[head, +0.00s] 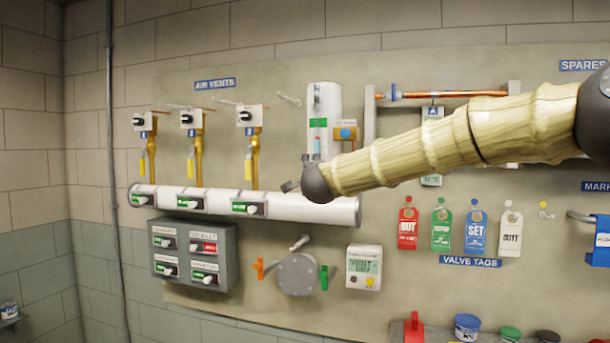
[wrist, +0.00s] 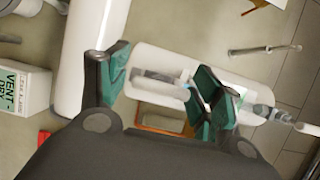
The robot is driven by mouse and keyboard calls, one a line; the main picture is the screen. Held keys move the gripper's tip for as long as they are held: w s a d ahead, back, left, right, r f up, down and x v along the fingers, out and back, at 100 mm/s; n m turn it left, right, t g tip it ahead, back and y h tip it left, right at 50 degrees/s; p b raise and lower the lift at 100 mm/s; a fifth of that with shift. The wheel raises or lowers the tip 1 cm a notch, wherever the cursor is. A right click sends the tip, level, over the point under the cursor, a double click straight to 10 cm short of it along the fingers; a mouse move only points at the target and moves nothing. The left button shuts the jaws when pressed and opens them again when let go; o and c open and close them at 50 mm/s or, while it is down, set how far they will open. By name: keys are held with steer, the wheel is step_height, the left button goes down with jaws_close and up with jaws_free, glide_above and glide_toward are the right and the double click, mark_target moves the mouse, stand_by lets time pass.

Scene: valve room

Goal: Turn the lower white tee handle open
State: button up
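Two white tee handles stand out from the wall panel. The lower one (head: 299,243) is below the white horizontal pipe, just above a grey round flange; its bar tilts up to the right. The upper one (head: 289,100) is left of the white upright cylinder, and it seems to show in the wrist view (wrist: 265,50). A pale part at the top left edge of the wrist view may be the lower handle. My gripper (wrist: 160,75) is open, its green-padded fingers apart in front of the cylinder, with nothing held. In the head view it is mostly hidden behind my dark wrist.
The white horizontal pipe (head: 275,208) and upright cylinder (head: 325,100) are close to my gripper. The flange (head: 297,275) has an orange lever (head: 262,268) and a green lever (head: 325,276). A white meter (head: 364,266) is to its right, and a grey switch box (head: 194,253) to its left.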

steer(key=shift+d, duration=0.1)
steer(key=s, duration=1.2)
steer(key=shift+d, duration=0.45)
